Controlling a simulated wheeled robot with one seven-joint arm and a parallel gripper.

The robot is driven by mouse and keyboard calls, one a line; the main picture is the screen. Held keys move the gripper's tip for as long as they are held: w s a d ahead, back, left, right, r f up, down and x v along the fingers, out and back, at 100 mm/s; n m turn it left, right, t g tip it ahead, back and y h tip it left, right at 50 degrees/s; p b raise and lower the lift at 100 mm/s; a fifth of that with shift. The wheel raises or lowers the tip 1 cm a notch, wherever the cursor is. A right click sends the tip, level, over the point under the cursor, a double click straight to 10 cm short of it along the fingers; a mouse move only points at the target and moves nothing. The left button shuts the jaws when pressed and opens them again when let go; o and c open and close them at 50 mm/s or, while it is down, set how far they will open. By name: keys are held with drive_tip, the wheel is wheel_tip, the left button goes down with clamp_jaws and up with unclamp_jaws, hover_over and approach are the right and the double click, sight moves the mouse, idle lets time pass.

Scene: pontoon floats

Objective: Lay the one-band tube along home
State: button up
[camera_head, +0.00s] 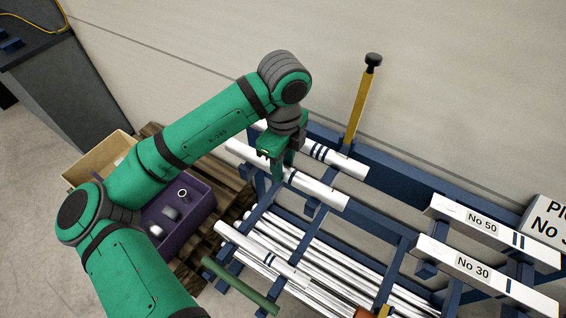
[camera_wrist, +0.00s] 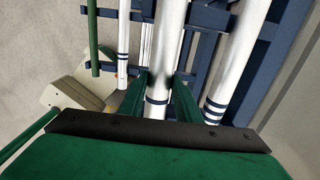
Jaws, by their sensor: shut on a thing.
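My gripper (camera_head: 278,178) points down and is shut on a white tube (camera_head: 318,190) with one dark band showing by the fingers. In the wrist view the fingers (camera_wrist: 161,95) sit on both sides of this tube (camera_wrist: 170,40), close to its band. The tube lies roughly level over the blue rack; I cannot tell whether it touches the rack. A white block marked No 30 (camera_head: 450,260), with one blue mark, is at the right. A No 50 block (camera_head: 460,218), with two marks, is behind it.
A several-banded tube (camera_head: 345,163) lies behind the held one, and a two-banded tube (camera_head: 240,244) in front. More white tubes (camera_head: 340,255) fill the rack below. A yellow post (camera_head: 360,105), green bar (camera_head: 240,285) and purple bin (camera_head: 205,210) stand near.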

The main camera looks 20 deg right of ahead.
drive_tip(key=shift+f, duration=0.35)
drive_tip(key=o, duration=1.2)
wheel_tip(320, 180, up, 11)
drive_tip(key=shift+f, duration=0.1)
idle(0.4)
